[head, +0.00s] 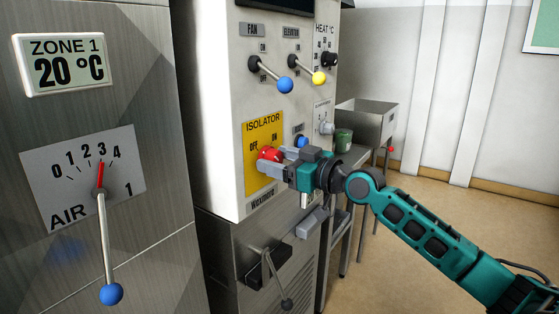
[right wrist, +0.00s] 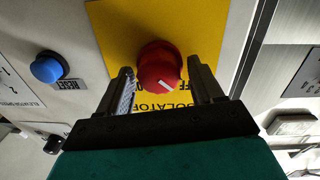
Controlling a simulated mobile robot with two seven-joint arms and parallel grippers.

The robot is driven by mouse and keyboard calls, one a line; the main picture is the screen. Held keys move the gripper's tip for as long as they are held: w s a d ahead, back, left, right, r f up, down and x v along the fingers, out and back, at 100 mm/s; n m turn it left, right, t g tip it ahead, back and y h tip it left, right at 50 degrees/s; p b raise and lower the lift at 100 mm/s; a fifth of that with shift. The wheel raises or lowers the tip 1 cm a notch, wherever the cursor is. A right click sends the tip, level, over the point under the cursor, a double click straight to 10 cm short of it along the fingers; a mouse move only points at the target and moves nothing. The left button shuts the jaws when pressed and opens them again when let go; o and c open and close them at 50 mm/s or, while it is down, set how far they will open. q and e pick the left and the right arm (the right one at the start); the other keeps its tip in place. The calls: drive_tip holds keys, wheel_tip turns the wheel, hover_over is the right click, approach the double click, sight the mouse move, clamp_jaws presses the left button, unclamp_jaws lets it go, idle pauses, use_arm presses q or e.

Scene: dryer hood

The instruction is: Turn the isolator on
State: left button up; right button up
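The isolator is a red rotary knob (head: 268,153) on a yellow plate (head: 262,125) marked OFF and ON. In the right wrist view the knob (right wrist: 159,66) carries a white mark that points down-right, towards the partly hidden OFF lettering. My right gripper (head: 272,163) is at the plate, with its fingers on either side of the knob. In the right wrist view the fingers (right wrist: 162,75) stand apart, with a gap visible between each and the knob. The fingers hide part of the plate's lettering. My left gripper is not in view.
A blue button (head: 302,141) sits just right of the plate. Blue-tipped (head: 285,85) and yellow-tipped (head: 319,77) levers stick out above. A lower lever (head: 275,275) and the AIR lever (head: 106,250) are nearby.

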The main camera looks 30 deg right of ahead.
drive_tip(key=c, duration=0.9)
drive_tip(key=shift+o, duration=0.2)
